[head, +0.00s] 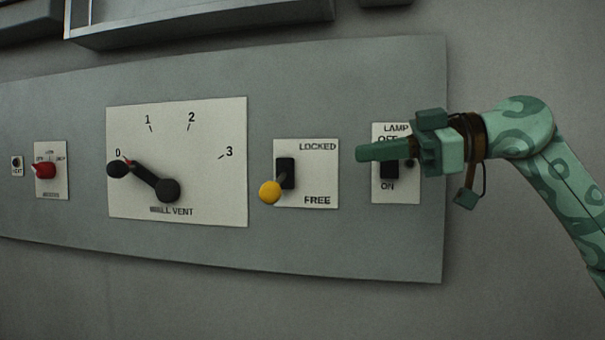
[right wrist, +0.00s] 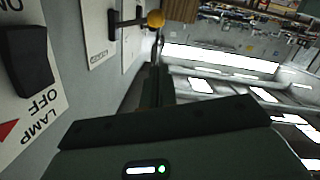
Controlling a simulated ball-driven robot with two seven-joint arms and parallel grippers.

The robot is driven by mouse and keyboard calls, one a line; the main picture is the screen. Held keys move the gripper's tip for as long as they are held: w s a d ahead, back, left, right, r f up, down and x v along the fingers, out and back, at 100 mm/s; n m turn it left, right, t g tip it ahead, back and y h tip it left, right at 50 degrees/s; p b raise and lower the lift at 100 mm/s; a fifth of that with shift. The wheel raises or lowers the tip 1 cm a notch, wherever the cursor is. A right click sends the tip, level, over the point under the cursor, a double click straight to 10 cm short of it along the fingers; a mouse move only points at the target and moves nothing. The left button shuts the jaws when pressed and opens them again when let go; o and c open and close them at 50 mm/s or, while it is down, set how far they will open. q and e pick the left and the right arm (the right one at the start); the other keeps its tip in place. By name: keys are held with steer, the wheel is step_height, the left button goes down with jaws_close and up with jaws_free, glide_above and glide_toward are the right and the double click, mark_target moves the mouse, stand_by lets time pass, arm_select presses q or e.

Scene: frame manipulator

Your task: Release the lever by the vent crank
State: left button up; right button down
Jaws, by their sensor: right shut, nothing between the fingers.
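The lever by the vent crank has a yellow ball knob (head: 270,191) on a short arm from a black slot, on a white plate (head: 318,175) marked LOCKED at the top and FREE at the bottom. The knob sits low, toward the FREE end. In the right wrist view the yellow knob (right wrist: 155,19) sticks out from the panel near the top. The black vent crank (head: 146,178) points to 0. My right gripper (head: 364,152) is shut and empty, in front of the lamp plate, right of the lever and apart from it. My left gripper is out of view.
A black lamp switch (head: 389,169) is partly behind my right gripper. A red knob (head: 45,170) and a small button (head: 17,166) are at the far left of the grey panel (head: 260,85). A ledge (head: 200,22) juts out above. Space before the lever looks clear.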

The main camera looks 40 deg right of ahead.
mark_target(276, 184)
steer(key=f+p+x, duration=0.2)
steer(key=p+x, duration=0.6)
steer(key=x, duration=0.4)
steer(key=shift+w+d+f+p, duration=0.15)
steer(key=shift+w+f+p, duration=0.1)
steer(key=shift+w+p, duration=0.1)
